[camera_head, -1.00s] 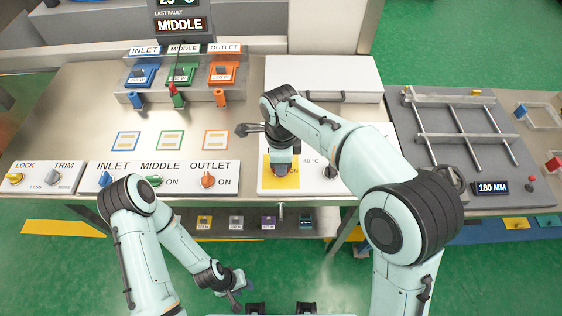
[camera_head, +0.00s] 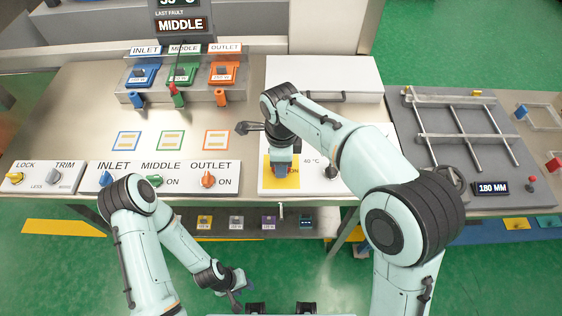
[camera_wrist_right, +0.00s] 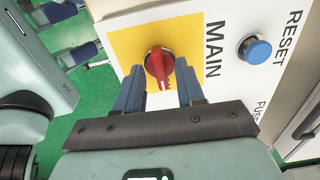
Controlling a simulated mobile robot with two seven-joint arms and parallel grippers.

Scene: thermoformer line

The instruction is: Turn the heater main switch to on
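The heater main switch is a red rotary knob (camera_wrist_right: 158,66) on a yellow plate (camera_wrist_right: 118,45) marked MAIN in the right wrist view. My right gripper (camera_wrist_right: 161,68) has its two blue fingers on either side of the knob, with small gaps visible. Whether they touch it lower down is hidden. In the head view my right gripper (camera_head: 284,168) points down over the yellow plate (camera_head: 267,176) and covers most of the knob. My left gripper (camera_head: 238,291) hangs low in front of the bench, away from the switch; its finger opening is unclear.
A blue RESET button (camera_wrist_right: 255,50) is beside the MAIN label. The INLET (camera_head: 106,179), MIDDLE (camera_head: 155,181) and OUTLET (camera_head: 208,180) knobs sit on the white panel to the left. A clamp frame (camera_head: 460,135) stands at right.

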